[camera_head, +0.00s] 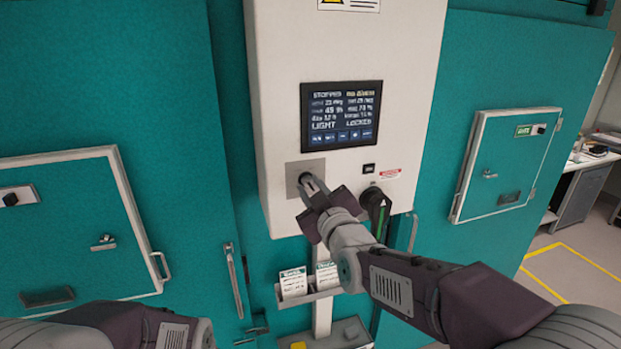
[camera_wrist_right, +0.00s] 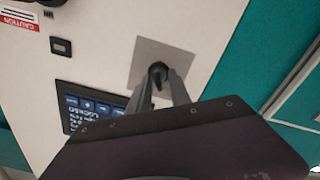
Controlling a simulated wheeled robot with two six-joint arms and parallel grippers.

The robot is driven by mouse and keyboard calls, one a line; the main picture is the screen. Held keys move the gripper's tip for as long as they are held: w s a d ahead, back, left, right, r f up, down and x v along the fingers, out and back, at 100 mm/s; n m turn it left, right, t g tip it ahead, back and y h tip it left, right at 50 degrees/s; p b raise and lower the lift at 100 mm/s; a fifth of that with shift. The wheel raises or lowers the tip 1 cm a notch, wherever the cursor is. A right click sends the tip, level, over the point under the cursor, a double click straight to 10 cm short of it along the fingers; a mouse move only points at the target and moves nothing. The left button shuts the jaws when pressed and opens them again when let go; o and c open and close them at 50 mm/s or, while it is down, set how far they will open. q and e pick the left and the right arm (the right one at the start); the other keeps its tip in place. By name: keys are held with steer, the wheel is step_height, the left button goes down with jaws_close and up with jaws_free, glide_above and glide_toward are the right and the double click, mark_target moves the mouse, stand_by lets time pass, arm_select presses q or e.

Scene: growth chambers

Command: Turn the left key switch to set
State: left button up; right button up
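The left key switch (camera_head: 305,177) sits on a square grey metal plate at the lower left of a white control cabinet. My right gripper (camera_head: 313,186) reaches up to it from the lower right and partly covers it. In the right wrist view the dark key (camera_wrist_right: 157,74) stands between the two fingertips (camera_wrist_right: 159,80), one on each side, with no clear gap. The gripper looks shut on the key. The key's angle and set marking cannot be read. My left arm shows at the lower left; its gripper is out of view.
A lit screen (camera_head: 341,114) reading "LIGHT LOCKED" is above the switch. A black handle (camera_head: 376,206) with a green stripe is close to the right, under a small black switch (camera_head: 368,168). A card holder (camera_head: 309,296) is below. Teal chamber doors flank the cabinet.

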steer(key=shift+w+d+r, duration=0.1)
steer(key=shift+d+r, duration=0.05)
steer(key=shift+r, duration=0.05)
steer(key=shift+w+f, duration=0.1)
steer(key=shift+w+a+f, duration=0.2)
steer(key=shift+w+f, duration=0.05)
steer(key=shift+w, duration=0.35)
steer(key=shift+c, duration=0.3)
steer(key=shift+w+a, duration=0.1)
steer(key=c, duration=0.5)
arm_select(q)
steer(key=shift+w, duration=0.4)
arm_select(e)
jaws_close()
steer(key=shift+f, duration=0.1)
